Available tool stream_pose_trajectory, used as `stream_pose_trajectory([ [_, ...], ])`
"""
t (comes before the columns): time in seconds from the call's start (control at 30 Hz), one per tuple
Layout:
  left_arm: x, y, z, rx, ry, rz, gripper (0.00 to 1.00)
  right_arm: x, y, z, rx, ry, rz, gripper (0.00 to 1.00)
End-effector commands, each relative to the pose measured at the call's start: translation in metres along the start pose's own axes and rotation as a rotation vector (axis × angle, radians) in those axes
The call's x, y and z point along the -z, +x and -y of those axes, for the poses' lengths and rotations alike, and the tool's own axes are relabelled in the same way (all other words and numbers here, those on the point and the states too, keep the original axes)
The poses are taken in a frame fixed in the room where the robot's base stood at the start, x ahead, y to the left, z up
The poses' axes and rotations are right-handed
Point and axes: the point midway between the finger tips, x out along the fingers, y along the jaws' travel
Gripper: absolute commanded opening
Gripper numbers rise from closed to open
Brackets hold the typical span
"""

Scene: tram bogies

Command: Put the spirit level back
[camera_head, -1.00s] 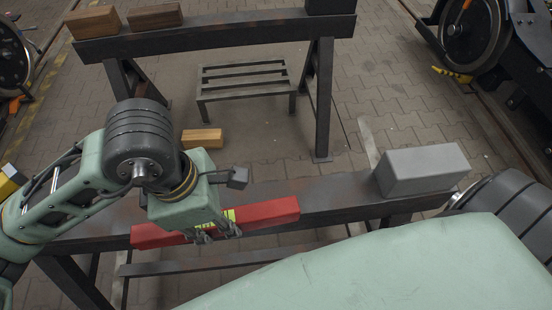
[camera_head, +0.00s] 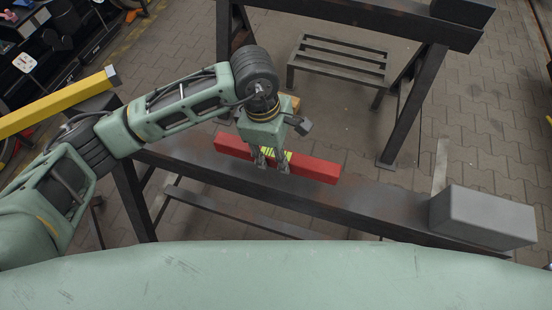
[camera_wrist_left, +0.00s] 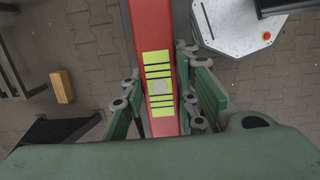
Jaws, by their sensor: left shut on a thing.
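The spirit level is a red bar (camera_head: 318,169) with a yellow-green striped label, seen over the dark trestle beam (camera_head: 365,204) in the head view. My left gripper (camera_head: 271,160) is shut on it near its middle. In the left wrist view the level (camera_wrist_left: 146,30) runs up the picture between the fingers (camera_wrist_left: 160,100), its label (camera_wrist_left: 160,85) facing the camera. Paving shows on both sides of it there, so it appears held up in the air. Its exact height over the beam is unclear. My right gripper is not in view.
A grey block (camera_head: 483,217) sits on the beam's right end. A yellow beam (camera_head: 60,103) lies at the left. A second trestle (camera_head: 345,17) and a low slatted stand (camera_head: 340,62) are behind. A wooden block (camera_wrist_left: 63,87) lies on the floor.

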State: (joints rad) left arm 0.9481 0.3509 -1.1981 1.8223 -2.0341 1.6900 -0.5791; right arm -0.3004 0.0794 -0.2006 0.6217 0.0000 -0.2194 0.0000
Motion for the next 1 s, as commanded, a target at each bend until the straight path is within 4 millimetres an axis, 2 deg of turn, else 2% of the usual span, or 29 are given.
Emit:
stream_pose_trajectory([
  [0.3, 0.005, 0.037, 0.001, 0.003, 0.000, 0.001, 0.00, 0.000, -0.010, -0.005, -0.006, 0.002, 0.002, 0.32],
  [0.67, 0.006, 0.042, 0.000, 0.000, 0.001, 0.001, 0.00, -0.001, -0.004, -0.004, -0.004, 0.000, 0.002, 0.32],
  [0.7, 0.006, 0.043, 0.001, 0.001, 0.000, 0.000, 0.28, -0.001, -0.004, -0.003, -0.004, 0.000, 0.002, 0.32],
  [0.9, 0.006, 0.041, 0.001, 0.002, 0.000, 0.000, 0.46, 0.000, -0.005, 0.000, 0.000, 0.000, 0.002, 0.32],
  [1.0, 0.006, 0.041, 0.001, 0.002, 0.000, 0.000, 0.47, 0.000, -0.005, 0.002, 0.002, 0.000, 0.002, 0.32],
])
